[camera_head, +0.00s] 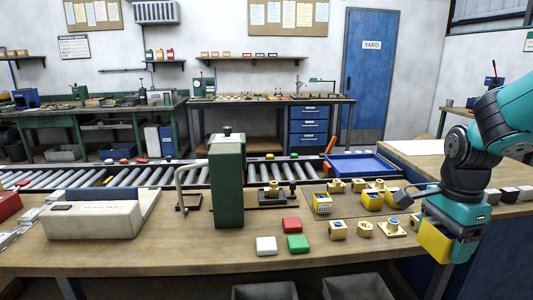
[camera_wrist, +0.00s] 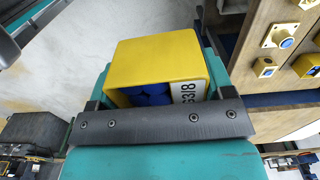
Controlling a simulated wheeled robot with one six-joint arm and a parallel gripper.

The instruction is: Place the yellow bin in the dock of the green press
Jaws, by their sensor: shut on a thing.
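The yellow bin (camera_head: 434,242) is held in my gripper (camera_head: 447,240) at the right, by the bench's front edge. In the wrist view the bin (camera_wrist: 155,62) sits between the teal fingers of my gripper (camera_wrist: 158,85). It has blue pieces inside and a white label, partly cut off by the dark gripper bar. The green press (camera_head: 227,180) stands upright on the bench, left of centre, well to the left of my gripper. A dark plate with a brass fitting (camera_head: 272,190) lies just right of the press. I cannot tell which part is the dock.
Red (camera_head: 291,225), green (camera_head: 298,243) and white (camera_head: 266,246) blocks lie in front. A blue tray (camera_head: 355,164) and roller conveyor (camera_head: 140,174) are behind.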

